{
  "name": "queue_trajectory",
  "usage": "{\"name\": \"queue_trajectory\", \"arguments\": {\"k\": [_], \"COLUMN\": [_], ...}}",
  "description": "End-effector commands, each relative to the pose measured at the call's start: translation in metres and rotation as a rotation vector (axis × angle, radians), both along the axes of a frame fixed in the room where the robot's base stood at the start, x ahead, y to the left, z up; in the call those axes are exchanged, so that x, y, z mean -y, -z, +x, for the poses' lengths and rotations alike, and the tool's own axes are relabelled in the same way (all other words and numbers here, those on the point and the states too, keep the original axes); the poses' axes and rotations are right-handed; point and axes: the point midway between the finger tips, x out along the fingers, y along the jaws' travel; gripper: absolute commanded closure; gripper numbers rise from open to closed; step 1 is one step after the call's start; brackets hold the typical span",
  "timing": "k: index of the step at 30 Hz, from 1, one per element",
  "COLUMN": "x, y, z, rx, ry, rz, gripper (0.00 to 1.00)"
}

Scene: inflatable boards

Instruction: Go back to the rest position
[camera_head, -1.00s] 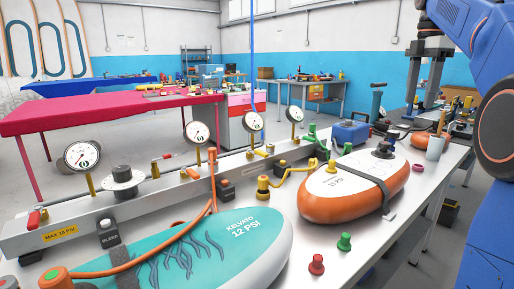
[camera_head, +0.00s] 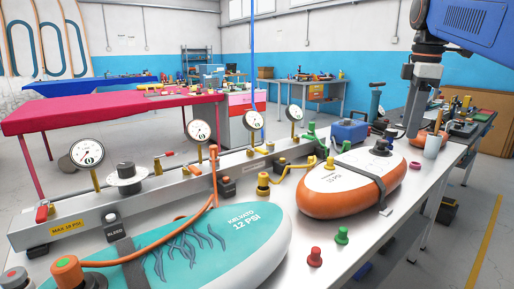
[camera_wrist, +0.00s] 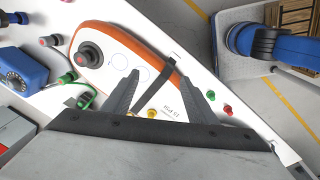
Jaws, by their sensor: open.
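My gripper (camera_head: 414,134) hangs from the blue arm at the upper right of the head view, pointing down behind the orange-and-white board (camera_head: 318,203). In the wrist view my gripper (camera_wrist: 161,96) has its two dark fingers spread apart with nothing gripped between them. The orange board (camera_wrist: 92,28) lies below the fingers there, with a dark strap across it. The gripper appears above the board and apart from it. In the head view the fingers overlap, so the gap is hidden.
A teal board (camera_head: 262,252) lies at the front of the white bench. A rail with several gauges (camera_head: 87,151) runs behind both boards. A red valve (camera_head: 315,257) and a green valve (camera_head: 342,236) stand near the bench edge.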

Motion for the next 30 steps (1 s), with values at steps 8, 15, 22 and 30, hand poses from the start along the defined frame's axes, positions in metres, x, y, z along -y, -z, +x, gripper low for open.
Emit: {"name": "queue_trajectory", "arguments": {"k": [8, 15, 22, 30], "x": [-0.038, -0.063, -0.082, -0.095], "y": [0.065, 0.135, 0.21, 0.292], "z": [-0.062, -0.116, -0.169, -0.219], "rx": [0.087, 0.161, 0.223, 0.269], "ry": [0.299, 0.559, 0.803, 1.036], "rz": [0.038, 0.1, 0.182, 0.28], "gripper": [0.48, 0.48, 0.48, 0.48]}}
